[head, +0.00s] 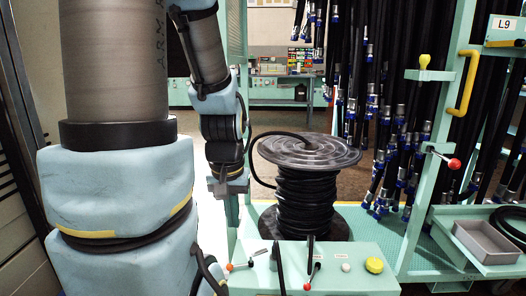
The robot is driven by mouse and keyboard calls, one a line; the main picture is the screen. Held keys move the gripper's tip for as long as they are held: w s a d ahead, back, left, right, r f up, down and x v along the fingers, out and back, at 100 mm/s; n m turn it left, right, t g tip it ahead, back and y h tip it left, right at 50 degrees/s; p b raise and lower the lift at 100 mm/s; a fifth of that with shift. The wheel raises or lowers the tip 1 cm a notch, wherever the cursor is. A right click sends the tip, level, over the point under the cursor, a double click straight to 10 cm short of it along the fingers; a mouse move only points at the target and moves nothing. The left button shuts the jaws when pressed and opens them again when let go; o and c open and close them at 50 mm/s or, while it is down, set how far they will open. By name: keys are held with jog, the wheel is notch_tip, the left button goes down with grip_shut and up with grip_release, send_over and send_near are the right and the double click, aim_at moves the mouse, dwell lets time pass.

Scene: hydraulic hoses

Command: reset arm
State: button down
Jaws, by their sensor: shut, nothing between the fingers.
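My arm fills the left of the head view, a thick grey link in a pale blue padded cover with a second link behind it. That link hangs down to my gripper (230,207), which points downward left of the hose reel (303,195). The gripper is shut and I see nothing held in it. Its fingertips are small and partly hard to make out against the green post behind.
A green control console (335,262) with red-tipped levers, a white knob and a yellow button (374,265) stands in front of the reel. Black hoses (385,120) hang at right. A grey tray (488,240) sits on the right ledge. A workbench (285,92) is far back.

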notch_tip(320, 180, up, 14)
jog(key=p, duration=1.2)
jog(key=shift+f, duration=0.25)
